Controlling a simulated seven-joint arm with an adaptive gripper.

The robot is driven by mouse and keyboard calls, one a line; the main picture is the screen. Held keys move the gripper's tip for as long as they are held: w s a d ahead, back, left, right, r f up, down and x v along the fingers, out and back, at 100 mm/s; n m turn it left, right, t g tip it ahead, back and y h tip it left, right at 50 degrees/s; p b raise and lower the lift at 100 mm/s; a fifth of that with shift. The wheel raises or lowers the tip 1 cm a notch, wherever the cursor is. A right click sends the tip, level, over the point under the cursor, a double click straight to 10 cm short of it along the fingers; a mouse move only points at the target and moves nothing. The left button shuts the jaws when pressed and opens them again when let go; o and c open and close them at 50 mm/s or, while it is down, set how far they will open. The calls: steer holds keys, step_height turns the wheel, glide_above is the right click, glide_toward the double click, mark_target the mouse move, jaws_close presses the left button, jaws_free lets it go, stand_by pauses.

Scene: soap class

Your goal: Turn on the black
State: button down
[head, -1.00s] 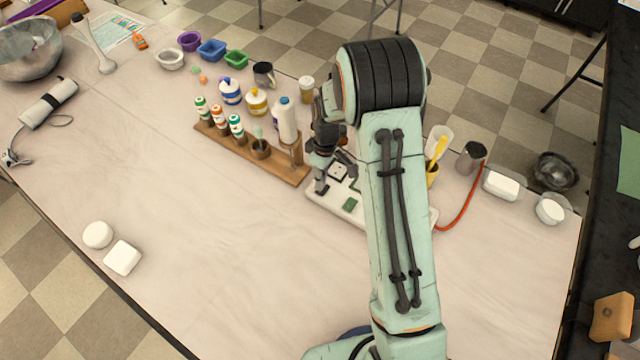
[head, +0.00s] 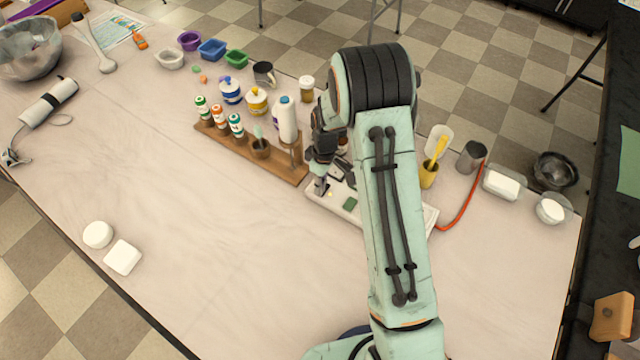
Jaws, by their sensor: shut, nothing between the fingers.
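A white panel (head: 416,212) with a red cord lies on the table, mostly behind my arm. A small green square (head: 350,203) shows on its left part. A dark part sits further back on the panel, largely covered by my gripper, so I cannot tell whether it is a black switch or its state. My gripper (head: 322,187) is shut and empty, pointing down over the panel's left end. I cannot tell whether its tips touch the panel.
A wooden rack (head: 275,165) with bottles stands just left of the panel. A yellow cup (head: 428,175) and a grey canister (head: 471,157) stand to the right. The front left of the table is clear except for two white soap pieces (head: 122,257).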

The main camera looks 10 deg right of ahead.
steer(key=shift+w+d+r, duration=0.25)
steer(key=shift+w+d, duration=0.25)
steer(key=shift+r, duration=0.1)
step_height(320, 180, up, 14)
steer(key=s+a, duration=0.1)
stand_by(0.4)
steer(key=shift+s+a, duration=0.1)
